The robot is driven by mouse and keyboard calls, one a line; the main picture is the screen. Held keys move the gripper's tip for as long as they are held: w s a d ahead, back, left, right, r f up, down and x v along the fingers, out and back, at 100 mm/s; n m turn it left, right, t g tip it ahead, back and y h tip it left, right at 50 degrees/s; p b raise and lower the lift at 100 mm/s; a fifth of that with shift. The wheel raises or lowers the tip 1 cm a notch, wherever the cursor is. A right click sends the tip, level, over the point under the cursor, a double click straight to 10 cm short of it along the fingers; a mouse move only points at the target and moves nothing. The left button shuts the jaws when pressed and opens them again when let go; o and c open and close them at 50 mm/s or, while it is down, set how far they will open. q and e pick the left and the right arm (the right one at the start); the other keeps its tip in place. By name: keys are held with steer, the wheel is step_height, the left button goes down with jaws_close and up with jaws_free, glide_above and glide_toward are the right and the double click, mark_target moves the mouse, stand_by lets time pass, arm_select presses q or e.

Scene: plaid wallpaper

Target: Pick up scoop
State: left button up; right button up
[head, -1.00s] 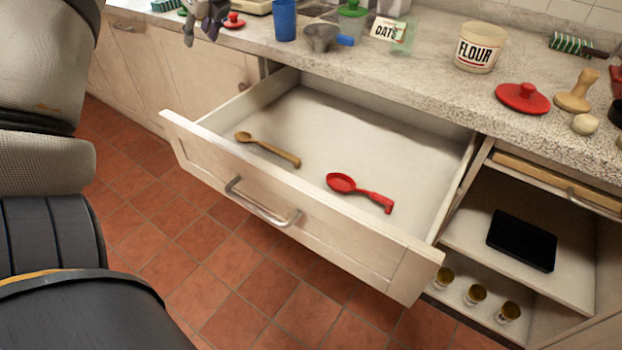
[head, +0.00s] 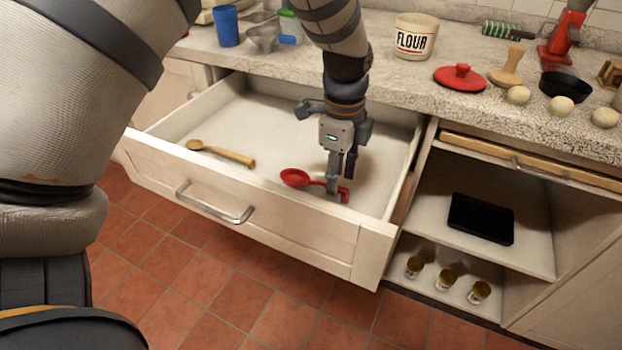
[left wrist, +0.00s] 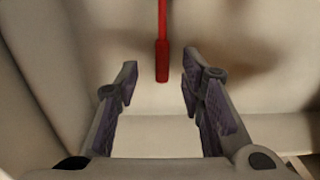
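A red scoop (head: 296,178) lies in the open drawer (head: 165,160), toward its right front. Its handle points right. My left gripper (head: 342,182) points down into the drawer at the handle end and hides part of the handle. In the left wrist view the left gripper (left wrist: 158,72) is open and empty, its two fingers spread apart. The red handle of the scoop (left wrist: 162,45) shows beyond them, its end lined up with the gap. I cannot tell the exact height of the fingertips above the handle. My right gripper is not in view.
A wooden spoon (head: 220,152) lies in the drawer, left of the scoop. The drawer walls stand around the gripper. The counter above holds a flour canister (head: 415,38), a red lid (head: 460,77) and a blue cup (head: 226,27). A shelf with a black tray (head: 481,218) is at right.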

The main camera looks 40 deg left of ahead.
arm_select(q)
steer(key=f, duration=0.4)
steer(key=shift+w, duration=0.2)
jaws_close()
step_height(320, 180, up, 10)
steer(key=shift+r+p, duration=0.1)
steer(key=shift+p, duration=0.25)
